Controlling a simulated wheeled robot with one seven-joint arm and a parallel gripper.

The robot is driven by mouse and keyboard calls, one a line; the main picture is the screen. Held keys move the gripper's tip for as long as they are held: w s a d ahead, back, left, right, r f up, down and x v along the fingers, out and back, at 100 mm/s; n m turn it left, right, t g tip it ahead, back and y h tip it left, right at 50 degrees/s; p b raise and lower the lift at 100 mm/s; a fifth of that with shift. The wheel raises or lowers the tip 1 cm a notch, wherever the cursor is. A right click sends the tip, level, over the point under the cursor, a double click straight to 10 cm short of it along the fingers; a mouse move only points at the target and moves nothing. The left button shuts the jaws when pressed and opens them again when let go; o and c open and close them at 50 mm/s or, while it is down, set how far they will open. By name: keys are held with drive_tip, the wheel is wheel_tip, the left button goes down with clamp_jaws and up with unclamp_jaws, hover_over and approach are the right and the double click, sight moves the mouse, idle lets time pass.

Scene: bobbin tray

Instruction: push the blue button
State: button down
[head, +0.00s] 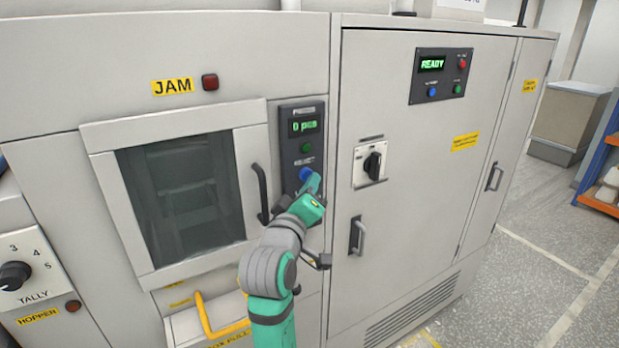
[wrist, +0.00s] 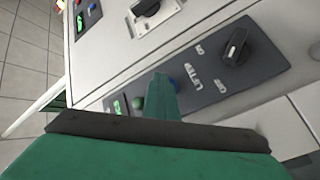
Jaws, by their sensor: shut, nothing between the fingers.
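A round blue button (head: 305,173) sits on the dark narrow control panel (head: 288,125) beside the windowed door, below a green button (head: 306,147) and a display. My gripper (head: 315,182) is shut and empty, with its tip right at this blue button, covering its lower part. I cannot tell whether they touch. In the wrist view my fingers (wrist: 163,92) hide most of the blue button (wrist: 174,84), with only an edge showing. A second, smaller blue button (head: 432,92) is on the READY panel at upper right, far from my gripper.
A dark rotary knob (wrist: 236,44) is on the same panel, near my fingers. A door handle (head: 261,192) stands out just left of my gripper. A rotary switch (head: 373,164) and a cabinet handle (head: 357,236) are to the right. A yellow bar handle (head: 205,318) is below.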

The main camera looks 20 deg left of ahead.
drive_tip(key=shift+s+d, duration=0.55)
drive_tip(key=shift+s, duration=0.1)
drive_tip(key=s+d, duration=0.1)
drive_tip(key=d, duration=0.1)
drive_tip(key=s+d, duration=0.2)
drive_tip(key=shift+s, duration=0.1)
idle(0.3)
drive_tip(key=shift+f, duration=0.1)
idle(0.6)
